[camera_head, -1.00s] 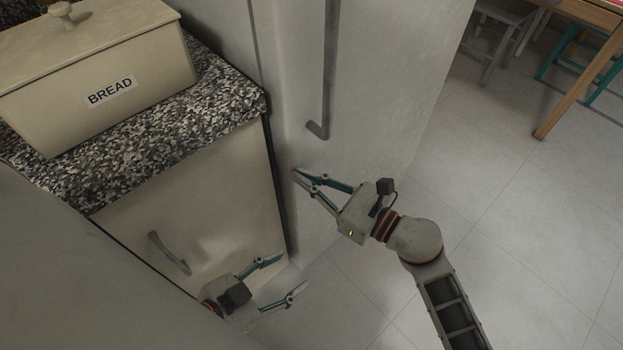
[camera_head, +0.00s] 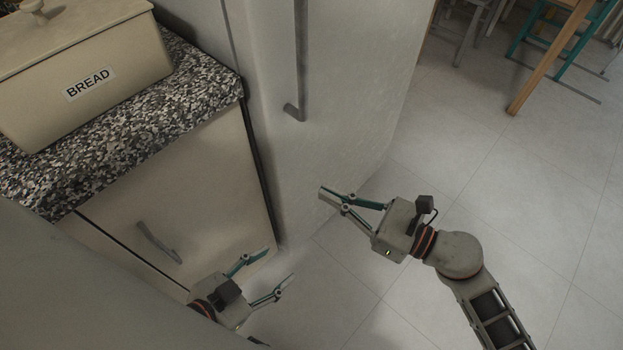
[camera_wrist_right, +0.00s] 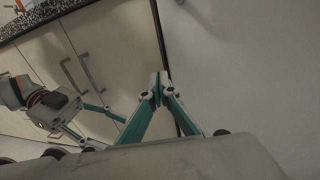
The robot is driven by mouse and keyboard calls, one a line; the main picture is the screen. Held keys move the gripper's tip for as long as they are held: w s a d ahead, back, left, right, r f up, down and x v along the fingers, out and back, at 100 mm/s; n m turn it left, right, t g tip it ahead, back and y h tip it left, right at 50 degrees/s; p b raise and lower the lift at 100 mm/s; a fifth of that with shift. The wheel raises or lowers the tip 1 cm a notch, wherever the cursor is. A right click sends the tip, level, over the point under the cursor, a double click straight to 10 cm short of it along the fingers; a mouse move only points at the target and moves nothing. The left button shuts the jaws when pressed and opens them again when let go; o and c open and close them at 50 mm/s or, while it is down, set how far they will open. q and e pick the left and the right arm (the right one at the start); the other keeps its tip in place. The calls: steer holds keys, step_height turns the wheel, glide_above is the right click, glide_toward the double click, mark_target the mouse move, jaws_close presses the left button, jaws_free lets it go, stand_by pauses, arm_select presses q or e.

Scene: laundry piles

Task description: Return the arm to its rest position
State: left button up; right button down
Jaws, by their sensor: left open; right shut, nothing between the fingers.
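My right gripper (camera_head: 322,193) is shut and empty, in front of the lower part of the fridge door in the head view. Its closed fingertips also show in the right wrist view (camera_wrist_right: 159,84). My left gripper (camera_head: 279,264) is open and empty, low in front of the cabinet, with its two fingers apart. It also shows at the left of the right wrist view (camera_wrist_right: 100,122). My right arm (camera_head: 460,256) comes in from the lower right, over the floor.
A pale fridge (camera_head: 345,90) with a vertical handle (camera_head: 301,60) stands beside a cabinet (camera_head: 190,190) with a small handle (camera_head: 157,243). A bread box (camera_head: 90,75) sits on the speckled counter (camera_head: 190,98). Tiled floor (camera_head: 480,160) is open at right, up to a table leg (camera_head: 540,65).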

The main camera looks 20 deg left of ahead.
steer(key=shift+s+d, duration=0.3)
steer(key=shift+d, duration=0.4)
